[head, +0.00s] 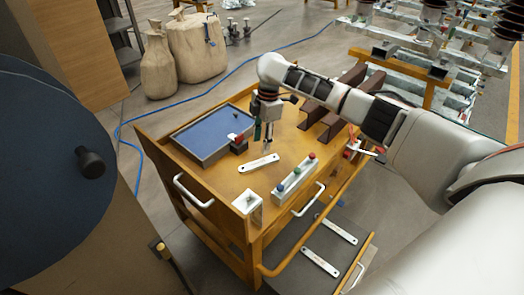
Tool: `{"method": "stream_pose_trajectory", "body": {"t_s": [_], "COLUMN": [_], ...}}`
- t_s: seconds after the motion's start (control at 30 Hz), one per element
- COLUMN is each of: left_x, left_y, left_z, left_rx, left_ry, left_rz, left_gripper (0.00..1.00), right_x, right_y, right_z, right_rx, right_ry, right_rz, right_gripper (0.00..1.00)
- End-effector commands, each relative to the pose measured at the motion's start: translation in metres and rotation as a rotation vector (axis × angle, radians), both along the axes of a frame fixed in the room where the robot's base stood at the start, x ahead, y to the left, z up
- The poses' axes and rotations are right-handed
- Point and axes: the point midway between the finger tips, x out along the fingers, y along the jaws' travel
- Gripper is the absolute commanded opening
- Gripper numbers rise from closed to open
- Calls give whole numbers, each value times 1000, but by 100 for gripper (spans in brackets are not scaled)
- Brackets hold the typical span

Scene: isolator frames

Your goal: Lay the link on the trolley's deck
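A white flat link (259,163) with dark holes at its ends lies on the orange deck of the trolley (227,180), in front of the blue-topped tray. My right gripper (264,146) points down just above and behind this link. Its two fingers look spread with nothing between them, and the link looks apart from them. Two similar white links, a farther link (340,230) and a nearer link (321,262), lie on a grey lower surface at the trolley's right side. My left gripper is not in view.
A blue-topped tray (213,132), a block with coloured knobs (296,174), a white bracket (248,203) and brown channel pieces (326,124) occupy the deck. White handles and an orange rail edge the trolley. A large dark drum (50,170) stands at left.

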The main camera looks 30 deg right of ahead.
Motion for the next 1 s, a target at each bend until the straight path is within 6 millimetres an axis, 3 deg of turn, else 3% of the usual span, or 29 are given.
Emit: {"method": "stream_pose_trajectory", "body": {"t_s": [0.03,0.23,1.0], "left_x": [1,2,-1], "left_y": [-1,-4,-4], "left_z": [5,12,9], "left_rx": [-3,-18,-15], "left_ry": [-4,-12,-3], "left_rz": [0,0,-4], "left_gripper": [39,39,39], "right_x": [1,0,-1], "right_y": [-1,-4,-5], "right_z": [14,32,34], "right_rx": [-1,-1,-1], "right_ry": [-5,-1,2], "right_rz": [-1,0,-1], "right_gripper": [39,39,39]}}
